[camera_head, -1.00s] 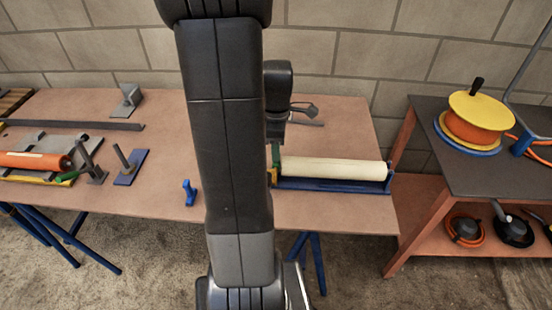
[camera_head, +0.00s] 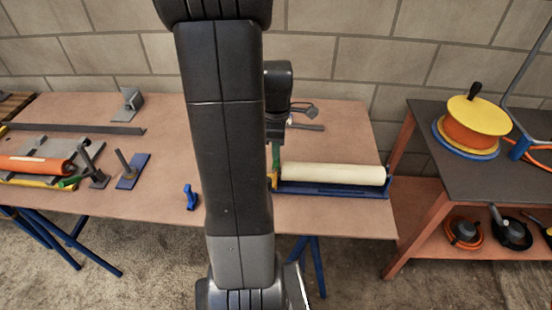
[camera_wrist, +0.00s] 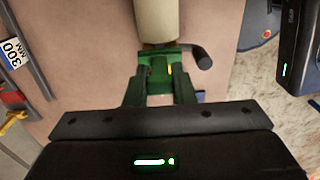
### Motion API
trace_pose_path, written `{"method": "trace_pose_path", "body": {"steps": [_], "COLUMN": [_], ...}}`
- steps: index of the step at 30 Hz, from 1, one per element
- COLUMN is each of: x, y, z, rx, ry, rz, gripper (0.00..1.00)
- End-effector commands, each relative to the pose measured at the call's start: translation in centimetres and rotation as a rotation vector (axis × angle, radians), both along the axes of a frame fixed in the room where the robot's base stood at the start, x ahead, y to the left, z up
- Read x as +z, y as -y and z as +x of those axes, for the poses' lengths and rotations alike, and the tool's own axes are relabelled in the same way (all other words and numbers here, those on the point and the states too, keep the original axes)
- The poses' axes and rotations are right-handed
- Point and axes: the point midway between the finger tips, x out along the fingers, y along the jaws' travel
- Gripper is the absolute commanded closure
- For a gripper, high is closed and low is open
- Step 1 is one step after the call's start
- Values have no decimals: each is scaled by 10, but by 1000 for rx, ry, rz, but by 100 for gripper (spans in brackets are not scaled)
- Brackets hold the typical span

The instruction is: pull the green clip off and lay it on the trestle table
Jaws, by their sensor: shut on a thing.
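The green clip (camera_wrist: 158,66) is in the middle of the wrist view, at the near end of a cream roller (camera_wrist: 157,20). My gripper (camera_wrist: 159,80) is shut on it. In the head view a little green of the clip (camera_head: 276,154) shows at the left end of the roller (camera_head: 333,174), just below my wrist. My arm hides most of my gripper there. The roller lies along a blue cradle (camera_head: 330,189) on the trestle table (camera_head: 155,195). I cannot tell whether the clip still touches the roller's end.
On the table's left are an orange cylinder (camera_head: 35,165), a blue-based post (camera_head: 132,170) and a small blue tool (camera_head: 191,197). A grey bracket (camera_head: 128,103) stands at the back. The front right of the table is clear. A dark-topped bench (camera_head: 430,140) with a cable reel (camera_head: 475,128) stands to the right.

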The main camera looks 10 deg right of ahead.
Motion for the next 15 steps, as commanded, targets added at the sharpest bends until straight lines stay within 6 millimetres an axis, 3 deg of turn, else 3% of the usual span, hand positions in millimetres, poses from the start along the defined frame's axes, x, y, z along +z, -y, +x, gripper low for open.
{"method": "trace_pose_path", "body": {"steps": [15], "x": [23], "y": [0], "z": [0], "rx": [0], "ry": [1], "rz": [0], "gripper": [100]}}
